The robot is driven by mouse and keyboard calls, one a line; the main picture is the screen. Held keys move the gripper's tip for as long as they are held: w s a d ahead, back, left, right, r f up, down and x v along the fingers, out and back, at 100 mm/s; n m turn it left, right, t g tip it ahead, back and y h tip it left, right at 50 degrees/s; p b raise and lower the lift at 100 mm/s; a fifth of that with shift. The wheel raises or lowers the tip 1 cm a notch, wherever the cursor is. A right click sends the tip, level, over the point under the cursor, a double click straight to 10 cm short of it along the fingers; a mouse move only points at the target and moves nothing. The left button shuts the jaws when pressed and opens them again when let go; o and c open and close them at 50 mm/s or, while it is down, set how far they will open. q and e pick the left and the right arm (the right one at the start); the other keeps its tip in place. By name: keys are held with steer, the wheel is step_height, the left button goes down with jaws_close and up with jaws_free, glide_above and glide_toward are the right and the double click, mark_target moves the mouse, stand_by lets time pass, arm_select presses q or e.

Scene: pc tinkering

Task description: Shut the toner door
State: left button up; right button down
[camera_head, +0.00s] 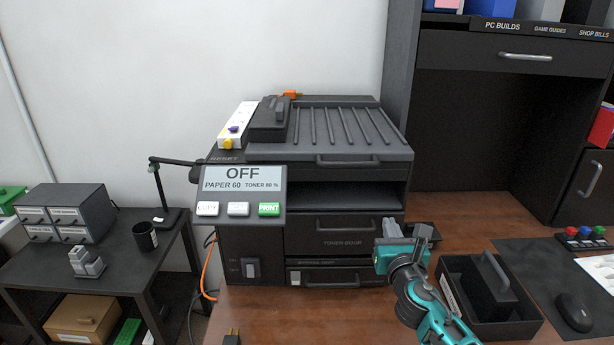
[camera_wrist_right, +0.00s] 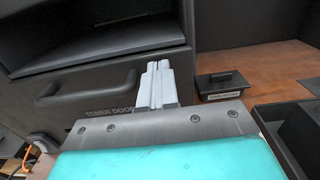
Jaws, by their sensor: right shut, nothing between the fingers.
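The dark printer stands on the wooden desk. Its toner door (camera_head: 344,243), labelled and with a bar handle, is the panel below the open output slot; it looks flush with the printer front. The toner door (camera_wrist_right: 140,82) also shows in the right wrist view, its handle left of the fingers. My right gripper (camera_head: 391,226) is shut and empty, just in front of the door's right side. Its grey fingers (camera_wrist_right: 158,82) cover part of the door in the wrist view; I cannot tell whether they touch it. My left gripper is not in view.
A display panel (camera_head: 239,180) reading OFF juts from the printer's front left. A black tray (camera_head: 528,325) holding a handled block stands right of my arm, with a mouse (camera_head: 574,312) beyond. The desk's front left is mostly clear.

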steer(key=shift+w, duration=0.1)
steer(key=s, duration=0.8)
steer(key=shift+d, duration=0.1)
